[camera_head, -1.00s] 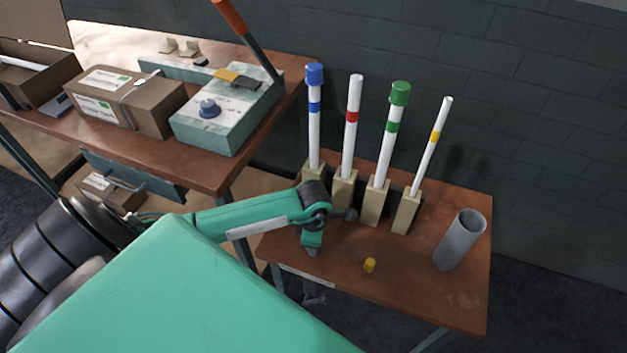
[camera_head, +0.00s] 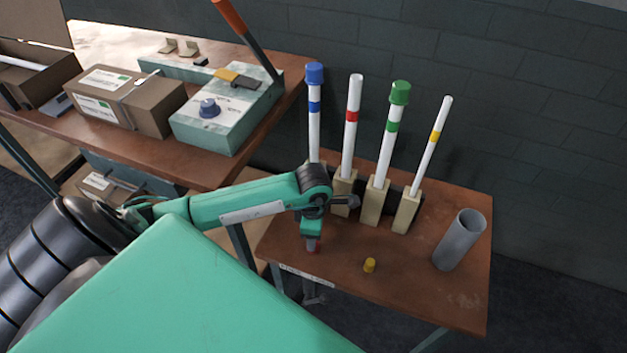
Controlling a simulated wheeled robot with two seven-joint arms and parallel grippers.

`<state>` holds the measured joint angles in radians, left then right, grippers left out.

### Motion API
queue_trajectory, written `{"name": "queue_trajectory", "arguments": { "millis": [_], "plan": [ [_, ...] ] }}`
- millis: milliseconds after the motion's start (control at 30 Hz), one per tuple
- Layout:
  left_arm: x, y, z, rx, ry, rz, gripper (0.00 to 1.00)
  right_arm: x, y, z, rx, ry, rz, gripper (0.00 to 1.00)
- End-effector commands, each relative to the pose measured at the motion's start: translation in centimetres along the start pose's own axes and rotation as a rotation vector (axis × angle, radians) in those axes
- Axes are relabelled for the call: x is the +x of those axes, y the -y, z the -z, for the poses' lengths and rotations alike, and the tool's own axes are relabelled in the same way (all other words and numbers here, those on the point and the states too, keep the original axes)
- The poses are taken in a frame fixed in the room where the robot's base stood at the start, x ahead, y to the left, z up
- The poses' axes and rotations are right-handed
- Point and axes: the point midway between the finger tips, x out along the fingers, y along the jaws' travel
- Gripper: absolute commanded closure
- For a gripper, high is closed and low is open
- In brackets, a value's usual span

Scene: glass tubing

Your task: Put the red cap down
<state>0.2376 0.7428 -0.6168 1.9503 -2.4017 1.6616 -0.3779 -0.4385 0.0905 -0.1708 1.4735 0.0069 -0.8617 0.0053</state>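My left gripper (camera_head: 312,245) points down over the left part of the small brown table (camera_head: 400,285). A white tube with a red band (camera_head: 352,117) stands uncapped in a beige holder behind. My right gripper is not in view.
Blue-capped (camera_head: 314,110), green-capped (camera_head: 395,120) and yellow-banded (camera_head: 433,145) tubes stand in the holder row. A yellow cap (camera_head: 370,265) lies right of my gripper. A grey cylinder (camera_head: 460,240) stands at the right. The table's front middle is clear.

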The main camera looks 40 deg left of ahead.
Motion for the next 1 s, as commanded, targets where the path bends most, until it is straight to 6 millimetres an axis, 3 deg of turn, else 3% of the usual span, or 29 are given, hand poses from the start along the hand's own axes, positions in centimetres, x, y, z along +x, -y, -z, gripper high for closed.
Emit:
{"name": "queue_trajectory", "arguments": {
  "millis": [200, 400, 1000],
  "plan": [
    [-4.5, -0.1, 0.0, 0.001, 0.001, -0.004, 0.44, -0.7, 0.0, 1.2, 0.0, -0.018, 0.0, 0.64],
    [-6.5, 0.0, 0.0, 0.0, 0.001, 0.0, 0.44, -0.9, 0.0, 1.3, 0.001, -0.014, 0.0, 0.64],
    [-6.7, 0.1, -0.1, -0.001, 0.002, 0.002, 0.44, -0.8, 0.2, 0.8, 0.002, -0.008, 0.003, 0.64]
  ]
}}
